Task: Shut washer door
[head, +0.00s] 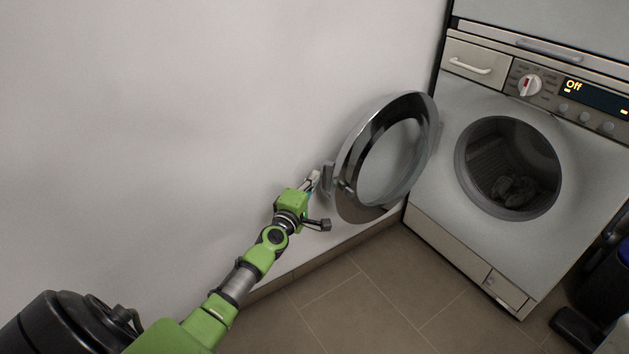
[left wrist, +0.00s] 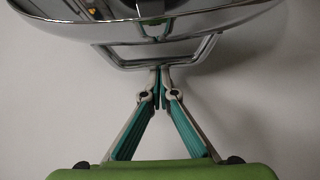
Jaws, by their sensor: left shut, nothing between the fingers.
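The washer (head: 440,150) stands at the right in the head view, with its round drum opening (head: 508,168) uncovered and dark items inside. Its round chrome-rimmed door (head: 424,108) is swung wide open to the left, near the white wall. My left gripper (head: 315,178) is at the door's outer edge, by the door handle (head: 327,177). In the left wrist view the fingers (left wrist: 160,72) are shut with nothing between them. Their tips are close to the handle bar (left wrist: 202,50) below the chrome rim; whether they touch it I cannot tell. My right gripper is not in view.
The white wall (head: 180,110) runs behind the door and my left arm. The tiled floor (head: 370,290) in front of the washer is clear. Dark objects (head: 603,285) stand at the lower right. The display (head: 590,92) reads "Off".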

